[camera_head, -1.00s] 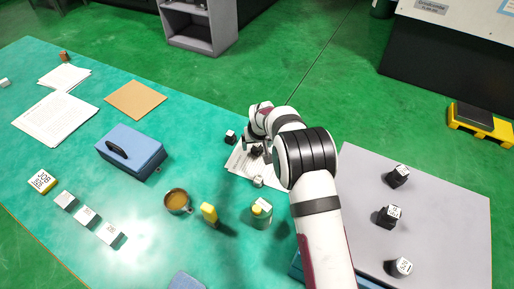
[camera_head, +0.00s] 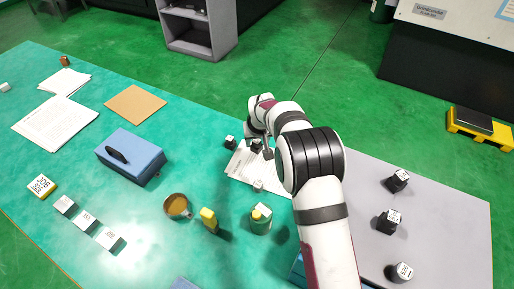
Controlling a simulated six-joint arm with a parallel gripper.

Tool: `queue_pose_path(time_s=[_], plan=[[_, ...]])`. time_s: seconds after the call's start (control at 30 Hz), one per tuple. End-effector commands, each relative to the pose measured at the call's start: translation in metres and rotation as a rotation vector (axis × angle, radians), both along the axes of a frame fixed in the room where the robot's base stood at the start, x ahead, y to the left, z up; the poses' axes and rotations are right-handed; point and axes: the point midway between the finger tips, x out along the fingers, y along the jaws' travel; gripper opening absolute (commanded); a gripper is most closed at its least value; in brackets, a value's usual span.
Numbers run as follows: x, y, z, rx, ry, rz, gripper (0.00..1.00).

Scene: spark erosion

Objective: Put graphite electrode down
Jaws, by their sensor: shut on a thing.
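My gripper (camera_head: 264,149) is at the far side of the green table, over a white printed sheet (camera_head: 246,169), partly hidden by my own arm. It is shut on a small dark graphite electrode (camera_head: 256,145). The fingers are small here, and I cannot tell whether the electrode touches the sheet. Another dark electrode with a white top (camera_head: 230,142) stands just left of it, at the sheet's far left corner. Several more dark electrodes with white labelled tops, one of them here (camera_head: 389,221), stand on the grey plate (camera_head: 450,215) at the right.
A small pale piece (camera_head: 258,186) is at the sheet's near edge. A green container (camera_head: 260,220), a yellow bottle (camera_head: 209,218) and a brown-filled cup (camera_head: 177,206) stand nearer. A blue box (camera_head: 131,157), several pale blocks (camera_head: 86,221) and papers (camera_head: 55,122) lie left.

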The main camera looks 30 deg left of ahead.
Motion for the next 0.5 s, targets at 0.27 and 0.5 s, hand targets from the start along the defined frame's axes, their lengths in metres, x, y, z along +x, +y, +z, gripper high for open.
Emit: queue_pose_path(time_s=[0.27, 0.5], plan=[[0.009, -0.062, 0.04, 0.002, -0.001, -0.004, 0.0], [0.015, -0.107, 0.067, 0.001, -0.002, -0.002, 0.0]])
